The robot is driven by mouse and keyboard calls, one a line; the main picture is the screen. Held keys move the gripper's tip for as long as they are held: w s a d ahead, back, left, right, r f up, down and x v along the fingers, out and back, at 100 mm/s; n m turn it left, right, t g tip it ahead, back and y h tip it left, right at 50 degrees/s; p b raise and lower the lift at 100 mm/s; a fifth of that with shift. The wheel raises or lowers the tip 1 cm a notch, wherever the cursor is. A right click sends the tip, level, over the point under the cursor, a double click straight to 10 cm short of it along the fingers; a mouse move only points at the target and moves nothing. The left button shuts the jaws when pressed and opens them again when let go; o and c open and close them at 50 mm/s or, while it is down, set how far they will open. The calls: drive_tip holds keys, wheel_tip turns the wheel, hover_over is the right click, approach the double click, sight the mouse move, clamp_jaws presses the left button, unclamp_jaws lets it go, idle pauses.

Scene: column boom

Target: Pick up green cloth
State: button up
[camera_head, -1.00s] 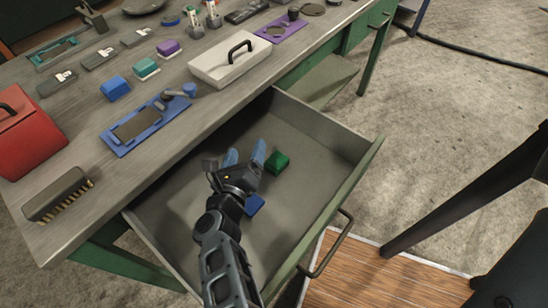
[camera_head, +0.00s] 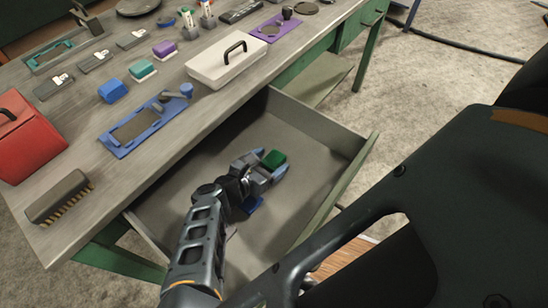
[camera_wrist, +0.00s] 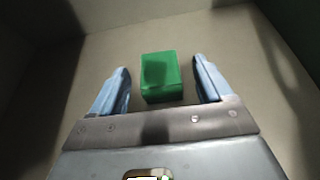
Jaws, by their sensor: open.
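The green cloth (camera_head: 273,159) is a small folded block lying on the floor of the open drawer (camera_head: 318,195). In the wrist view the green cloth (camera_wrist: 161,77) lies just ahead of and partly between my two blue fingertips, with a gap on each side. My gripper (camera_head: 268,168) is down inside the drawer, open and empty. In the wrist view my gripper (camera_wrist: 163,78) shows both fingers apart, and its shadow falls on the cloth.
Drawer walls surround my gripper. The workbench (camera_head: 100,180) above holds a white box (camera_head: 222,68) with a black handle, a blue tray (camera_head: 140,130), a red case (camera_head: 28,140) and a brush (camera_head: 58,197). Dark parts of my own body cover the lower right.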

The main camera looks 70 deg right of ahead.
drive_tip(key=shift+x, duration=1.3)
drive_tip(key=shift+c, duration=0.4)
drive_tip(key=c, duration=1)
drive_tip(key=shift+o, duration=0.2)
